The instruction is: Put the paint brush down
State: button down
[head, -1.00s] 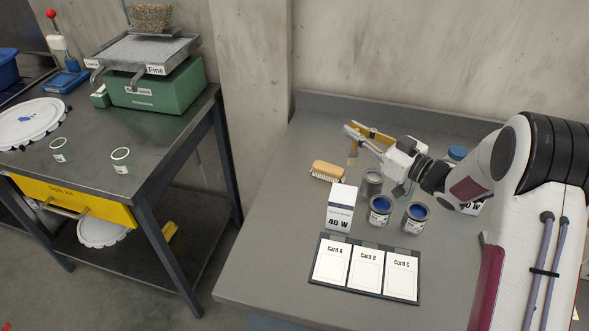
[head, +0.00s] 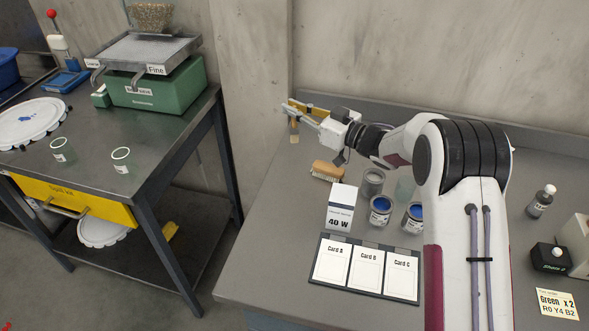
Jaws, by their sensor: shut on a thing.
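My gripper (head: 291,108) is in the head view, over the far left part of the grey bench (head: 262,255). It is shut on the paint brush (head: 294,127). The brush hangs below the fingertips, with its pale tip downward. Its upper part is hidden by the fingers. I cannot tell whether the tip touches the bench or is a little above it.
A wooden scrubbing brush (head: 327,171) lies nearby. A 40 W box (head: 340,208), a grey tin (head: 373,182), blue paint tins (head: 380,210) and a card holder (head: 366,268) stand nearer. Bench left of the box is clear. A wall rises behind.

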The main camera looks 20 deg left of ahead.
aim_at(297, 140)
jog(key=shift+f, duration=0.15)
jog(key=shift+f, duration=3)
jog(key=shift+f, duration=0.15)
jog(key=shift+f, duration=1.75)
jog(key=shift+f, duration=0.15)
jog(key=c, duration=2.1)
grip_release()
jog(key=shift+r, duration=0.2)
